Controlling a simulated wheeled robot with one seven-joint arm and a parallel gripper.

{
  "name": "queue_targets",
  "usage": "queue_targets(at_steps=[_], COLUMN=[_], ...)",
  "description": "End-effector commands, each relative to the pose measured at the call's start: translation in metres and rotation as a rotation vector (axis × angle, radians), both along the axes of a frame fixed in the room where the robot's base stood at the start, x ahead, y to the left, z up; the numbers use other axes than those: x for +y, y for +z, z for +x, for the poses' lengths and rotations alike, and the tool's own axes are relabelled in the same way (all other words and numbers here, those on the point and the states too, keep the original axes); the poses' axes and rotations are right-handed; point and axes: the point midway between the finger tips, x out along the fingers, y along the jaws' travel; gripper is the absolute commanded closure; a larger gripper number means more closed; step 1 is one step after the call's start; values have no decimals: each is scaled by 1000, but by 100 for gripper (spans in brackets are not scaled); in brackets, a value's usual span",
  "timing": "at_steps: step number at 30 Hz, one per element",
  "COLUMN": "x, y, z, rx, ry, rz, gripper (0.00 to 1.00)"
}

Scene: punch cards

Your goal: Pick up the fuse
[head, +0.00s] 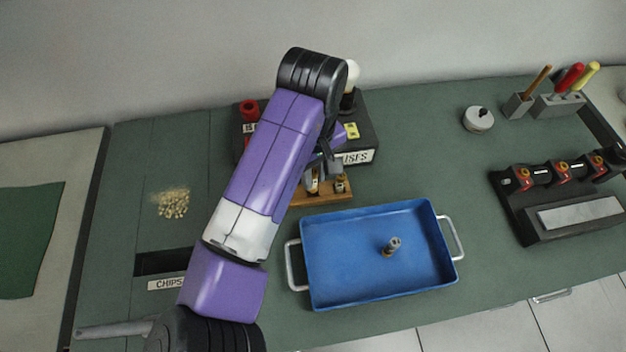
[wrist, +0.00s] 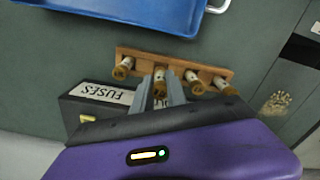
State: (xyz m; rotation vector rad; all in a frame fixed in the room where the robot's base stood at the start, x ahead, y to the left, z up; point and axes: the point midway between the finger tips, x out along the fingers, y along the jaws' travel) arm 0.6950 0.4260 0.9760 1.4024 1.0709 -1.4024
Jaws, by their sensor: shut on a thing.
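A wooden rack (head: 322,197) holds several fuses with brass ends in a row, partly hidden by my arm in the head view. The rack (wrist: 209,75) shows whole in the wrist view. My gripper (wrist: 160,88) is shut on one fuse (wrist: 160,75) of the row, with a grey finger on either side of it. This fuse still appears to be at the rack; I cannot tell whether it is lifted at all. Other fuses stand beside it, one (wrist: 123,67) to the left and one (wrist: 193,82) to the right. In the head view my gripper (head: 322,176) is over the rack.
A black box labelled FUSES (head: 365,140) stands behind the rack. A blue tray (head: 345,265) with metal handles lies in front, holding a small grey-brown cylinder (head: 392,246). A black fixture (head: 508,207) is at the right. Yellowish chips (head: 172,204) lie at the left.

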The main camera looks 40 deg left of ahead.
Motion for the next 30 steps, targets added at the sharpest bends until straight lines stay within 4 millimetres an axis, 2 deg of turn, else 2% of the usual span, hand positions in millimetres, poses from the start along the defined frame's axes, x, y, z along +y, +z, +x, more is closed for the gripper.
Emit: queue_targets(at_steps=[12, 18, 24, 30], x=[2, 1, 0, 0], y=[106, 143, 162, 167], z=[0, 0, 0, 0], rx=[0, 1, 0, 0], ry=[0, 0, 0, 0], rz=[7, 4, 2, 0], gripper=[100, 100, 100, 100])
